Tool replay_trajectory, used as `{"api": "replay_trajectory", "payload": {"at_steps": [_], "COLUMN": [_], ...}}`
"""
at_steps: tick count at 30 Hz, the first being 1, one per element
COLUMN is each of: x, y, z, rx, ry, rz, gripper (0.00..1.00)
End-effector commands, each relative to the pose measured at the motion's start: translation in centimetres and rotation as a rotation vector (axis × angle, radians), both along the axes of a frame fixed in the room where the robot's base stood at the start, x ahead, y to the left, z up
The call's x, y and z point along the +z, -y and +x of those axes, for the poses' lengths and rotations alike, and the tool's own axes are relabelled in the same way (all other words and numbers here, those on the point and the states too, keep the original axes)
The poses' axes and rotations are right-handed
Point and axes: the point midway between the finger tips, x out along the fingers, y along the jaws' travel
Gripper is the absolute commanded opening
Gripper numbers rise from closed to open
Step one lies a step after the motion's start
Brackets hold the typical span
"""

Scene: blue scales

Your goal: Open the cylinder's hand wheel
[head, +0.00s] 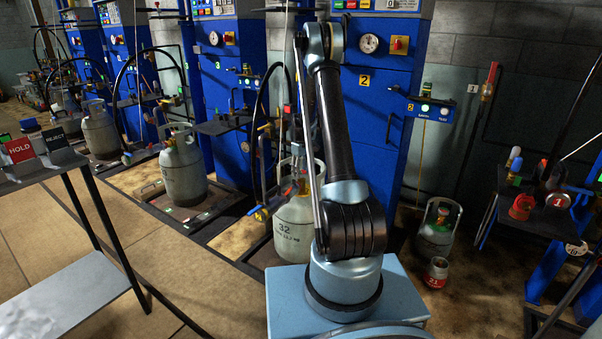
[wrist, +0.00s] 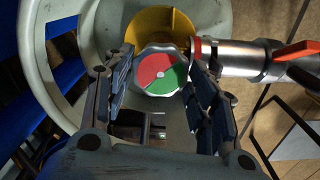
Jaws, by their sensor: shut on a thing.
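The hand wheel (wrist: 160,72) is a scalloped knob with a red and green face and a small pale centre. In the wrist view it sits between the fingers of my gripper (wrist: 162,80), which is shut on it. The grey cylinder marked 32 (head: 294,228) stands at the filling station in the head view; my arm partly hides its top. Its round collar (wrist: 50,75) surrounds the valve in the wrist view. A silver connector with an orange lever (wrist: 297,50) joins the valve from the right. A yellow part (wrist: 160,30) lies behind the wheel.
Blue scale cabinets (head: 375,120) stand behind my arm. Another grey cylinder (head: 183,170) is to the left. A smaller cylinder (head: 436,235) and a small red-labelled canister (head: 435,273) stand at right. A HOLD/REJECT table (head: 60,285) is at lower left.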

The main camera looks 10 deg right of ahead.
Motion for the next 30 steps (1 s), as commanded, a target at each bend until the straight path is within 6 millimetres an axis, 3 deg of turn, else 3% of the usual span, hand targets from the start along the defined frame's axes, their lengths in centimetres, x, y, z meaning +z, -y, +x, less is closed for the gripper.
{"api": "replay_trajectory", "payload": {"at_steps": [15,30], "x": [0.02,0.02], "y": [-0.12,-0.08], "z": [0.10,0.07], "rx": [0.445,0.631], "ry": [0.004,0.003], "rz": [0.001,0.000], "gripper": [0.28,0.28]}}
